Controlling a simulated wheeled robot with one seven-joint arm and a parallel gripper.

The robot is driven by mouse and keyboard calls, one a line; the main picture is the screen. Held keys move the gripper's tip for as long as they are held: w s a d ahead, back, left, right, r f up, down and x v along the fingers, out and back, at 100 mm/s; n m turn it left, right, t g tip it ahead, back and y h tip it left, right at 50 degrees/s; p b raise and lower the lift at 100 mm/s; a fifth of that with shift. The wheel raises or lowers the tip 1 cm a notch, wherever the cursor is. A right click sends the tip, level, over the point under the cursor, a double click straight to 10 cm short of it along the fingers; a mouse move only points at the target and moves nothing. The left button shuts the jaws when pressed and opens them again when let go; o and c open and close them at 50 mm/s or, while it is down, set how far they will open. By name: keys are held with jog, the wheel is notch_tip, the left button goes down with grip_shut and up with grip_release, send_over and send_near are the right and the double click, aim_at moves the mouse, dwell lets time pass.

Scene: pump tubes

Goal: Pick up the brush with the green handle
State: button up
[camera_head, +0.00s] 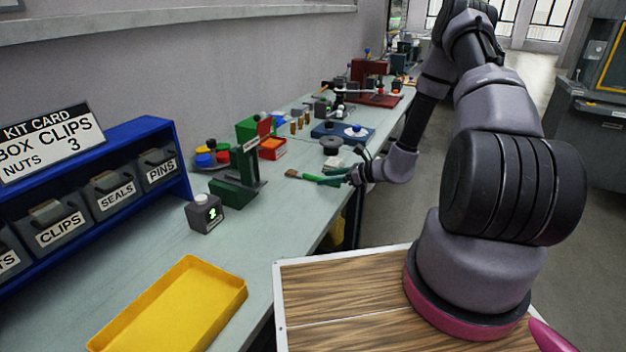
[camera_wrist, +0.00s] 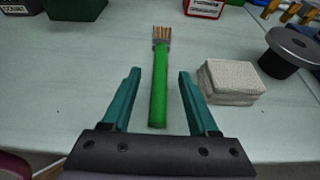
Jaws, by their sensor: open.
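The brush with the green handle (camera_wrist: 158,92) lies on the bench in the wrist view, its bristles pointing away and the handle end toward me. My gripper (camera_wrist: 158,75) is open, with its teal fingers on either side of the handle in the picture and a gap on both sides. Whether the fingers are level with the handle or above it I cannot tell. In the head view the brush (camera_head: 298,174) shows with its bristles to the left, and my gripper (camera_head: 335,176) is over its handle end, partly hiding it.
A folded pale cloth (camera_wrist: 230,82) lies close to the right finger. A dark round flanged part (camera_wrist: 290,52) stands beyond it. A green stand (camera_head: 240,180) is left of the brush in the head view. A yellow tray (camera_head: 175,305) is at the near end of the bench.

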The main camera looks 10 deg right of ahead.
jog(key=shift+w+a+f, duration=0.3)
jog(key=shift+w+a, duration=0.1)
jog(key=shift+a, duration=0.15)
grip_shut()
jog(key=shift+r, duration=0.15)
notch_tip(320, 180, up, 10)
dwell(0.4)
